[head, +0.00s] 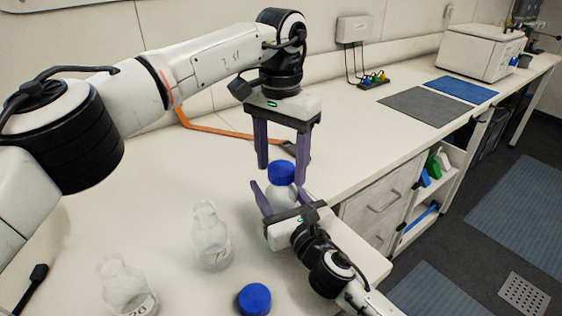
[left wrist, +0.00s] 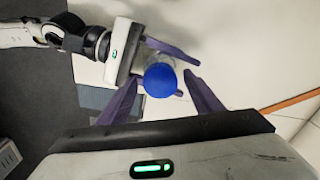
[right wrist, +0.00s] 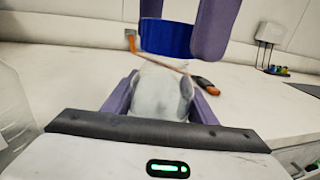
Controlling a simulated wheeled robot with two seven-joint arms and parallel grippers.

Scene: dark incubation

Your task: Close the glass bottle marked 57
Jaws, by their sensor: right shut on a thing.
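My right gripper (head: 267,198) is shut on a clear glass bottle (head: 283,192), which it holds upright near the table's front edge. A blue cap (head: 281,173) is at the top of this bottle; it also shows in the left wrist view (left wrist: 160,80) and the right wrist view (right wrist: 166,38). I cannot tell if it is fully seated. My left gripper (head: 282,172) points down over the cap, open, with its fingers apart on either side. Two uncapped glass bottles stand at left, one nearer the middle (head: 211,240) and one at the front (head: 126,287).
A loose blue cap (head: 254,299) lies at the table's front. An orange strip (head: 215,130) lies behind my left gripper. A grey mat (head: 432,106), a blue mat (head: 461,89) and a white device (head: 480,52) are far right. The bench between is mostly clear.

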